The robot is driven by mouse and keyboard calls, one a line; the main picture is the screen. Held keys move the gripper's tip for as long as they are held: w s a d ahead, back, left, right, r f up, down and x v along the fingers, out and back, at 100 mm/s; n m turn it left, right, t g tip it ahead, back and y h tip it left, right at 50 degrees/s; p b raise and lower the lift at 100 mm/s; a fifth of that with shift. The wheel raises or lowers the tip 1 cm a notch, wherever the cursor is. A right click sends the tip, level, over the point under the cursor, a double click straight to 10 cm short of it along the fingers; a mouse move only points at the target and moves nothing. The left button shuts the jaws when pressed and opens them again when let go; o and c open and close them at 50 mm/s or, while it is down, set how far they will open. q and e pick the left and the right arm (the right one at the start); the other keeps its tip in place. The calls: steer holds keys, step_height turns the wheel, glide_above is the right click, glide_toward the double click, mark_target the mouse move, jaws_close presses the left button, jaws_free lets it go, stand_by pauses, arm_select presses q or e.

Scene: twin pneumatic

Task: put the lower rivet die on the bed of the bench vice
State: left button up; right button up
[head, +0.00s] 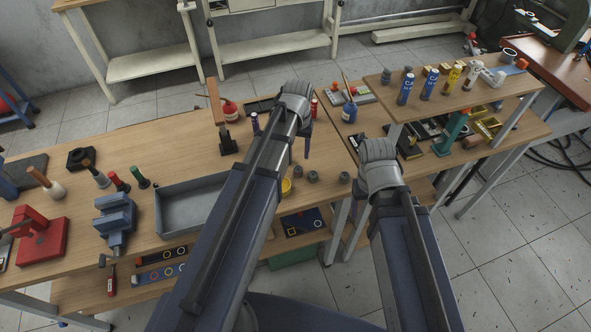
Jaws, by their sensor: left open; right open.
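The blue bench vice (116,222) stands at the front left of the wooden workbench, beside a grey tray. Small dark grey round pieces (312,177) stand near the front edge, right of the tray; another (345,178) is further right. I cannot tell which, if any, is the lower rivet die. My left gripper (307,148) is open, above the bench behind these pieces and well to the right of the vice. My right gripper (362,192) is open near the front edge, just right of them. Both grippers are small and partly hidden by my arms.
The grey tray (172,208) lies between the vice and my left arm. A red press (40,240) stands left of the vice. Several handled tools (97,174) stand behind it. A raised shelf (440,100) with spray cans (405,88) is at the right.

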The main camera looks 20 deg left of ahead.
mark_target(298, 170)
arm_select(q)
step_height(298, 170, down, 2)
steer(key=shift+a+f+b, duration=0.1)
steer(key=shift+b, duration=0.65)
steer(key=f+b, duration=0.5)
steer(key=shift+s+d+f, duration=0.2)
steer(key=shift+s+d, duration=0.05)
steer(key=shift+r, duration=0.1)
steer(key=shift+c, duration=0.3)
jaws_close()
